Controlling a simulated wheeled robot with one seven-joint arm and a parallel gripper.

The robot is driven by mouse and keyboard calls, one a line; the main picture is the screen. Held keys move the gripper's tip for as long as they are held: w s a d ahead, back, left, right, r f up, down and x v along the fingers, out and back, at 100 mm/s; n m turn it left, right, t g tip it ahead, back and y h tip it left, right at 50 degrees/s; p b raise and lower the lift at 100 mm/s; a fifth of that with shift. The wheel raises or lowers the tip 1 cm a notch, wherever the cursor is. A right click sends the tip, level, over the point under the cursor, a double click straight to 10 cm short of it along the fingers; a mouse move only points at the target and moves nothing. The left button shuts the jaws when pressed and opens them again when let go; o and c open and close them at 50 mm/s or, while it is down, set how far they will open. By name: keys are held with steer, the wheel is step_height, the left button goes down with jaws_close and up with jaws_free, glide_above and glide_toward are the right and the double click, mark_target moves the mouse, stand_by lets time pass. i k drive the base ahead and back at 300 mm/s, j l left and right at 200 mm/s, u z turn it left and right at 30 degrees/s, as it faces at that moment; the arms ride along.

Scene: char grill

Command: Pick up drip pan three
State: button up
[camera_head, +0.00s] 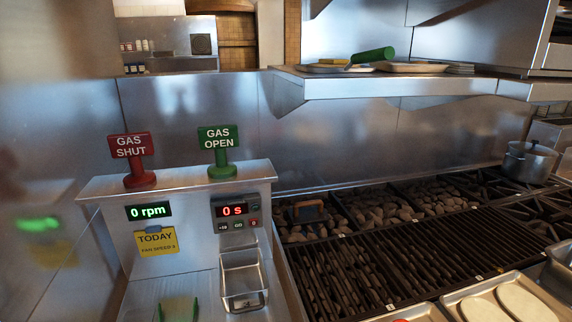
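No drip pan can be made out clearly as number three. A narrow, deep steel pan (228,286) stands on the counter below the red timer display, with a small dark mark near its front that is too small to read. Small white number tags, such as one on the grill front (390,307), are also too small to read surely. The char grill (370,270) has dark bars over lumpy stones, and the space under it is out of view. My gripper is not in view.
A red "GAS SHUT" sign (130,146) and a green "GAS OPEN" sign (218,138) stand on the control box ledge. A steel shelf (400,85) overhangs the grill. Trays (450,302) fill the front right. A pot (528,162) stands at the back right.

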mark_target(244, 284)
steer(key=i+l, duration=0.15)
steer(key=i+l+u, duration=0.2)
steer(key=l+u, duration=0.15)
steer(key=i+l+u, duration=0.2)
steer(key=l+u, duration=0.15)
